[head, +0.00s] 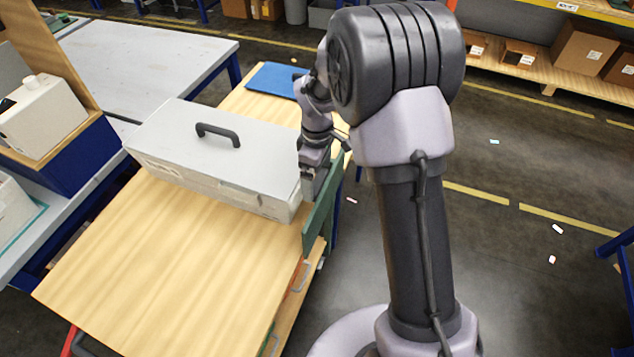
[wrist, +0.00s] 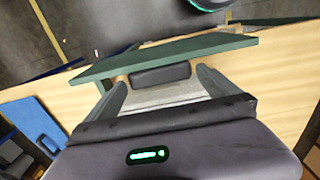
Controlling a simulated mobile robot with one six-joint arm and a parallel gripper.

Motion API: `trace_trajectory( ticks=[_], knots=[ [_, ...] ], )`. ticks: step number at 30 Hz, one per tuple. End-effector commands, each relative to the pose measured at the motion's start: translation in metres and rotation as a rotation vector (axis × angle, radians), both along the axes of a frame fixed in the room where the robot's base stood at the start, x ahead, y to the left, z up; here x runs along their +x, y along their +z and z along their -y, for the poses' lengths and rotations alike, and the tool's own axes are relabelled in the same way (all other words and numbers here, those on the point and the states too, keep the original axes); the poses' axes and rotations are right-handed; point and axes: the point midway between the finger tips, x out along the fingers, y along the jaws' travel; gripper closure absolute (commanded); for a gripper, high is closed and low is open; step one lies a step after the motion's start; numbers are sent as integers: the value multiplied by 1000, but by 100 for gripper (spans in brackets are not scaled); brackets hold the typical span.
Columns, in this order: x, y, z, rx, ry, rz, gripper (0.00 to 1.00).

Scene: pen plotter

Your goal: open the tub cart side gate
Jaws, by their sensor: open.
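An upright green panel (head: 321,208), which looks like the side gate, stands at the right edge of a wood-topped surface (head: 150,255). It also crosses the wrist view as a green board (wrist: 165,54). My gripper (head: 308,188) is at the panel's upper part, beside the right end of a grey box. In the wrist view my gripper (wrist: 160,84) is open, with the green board just beyond its fingers. Whether it touches the panel I cannot tell. My arm hides part of the panel's far end, and no latch is clearly visible.
The long grey box (head: 215,155) with a black handle lies on the wood surface close to my gripper. A blue mat (head: 275,80) lies behind it. A grey workbench (head: 140,65) stands at the left. The floor at the right is mostly clear, with small scattered bits.

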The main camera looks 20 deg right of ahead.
Motion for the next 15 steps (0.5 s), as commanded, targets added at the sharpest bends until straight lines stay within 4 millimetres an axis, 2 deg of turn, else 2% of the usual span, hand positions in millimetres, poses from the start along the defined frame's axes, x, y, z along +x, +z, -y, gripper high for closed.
trace_trajectory(
  ticks=[1, 4, 12, 15],
  knots=[
    [0, -9, 0, 0, 0, 0, 0],
    [0, -15, 0, -1, 0, -1, 0],
    [0, -16, 0, -1, 0, 1, 0],
    [0, -16, 0, -1, -1, 1, 20]
  ],
)
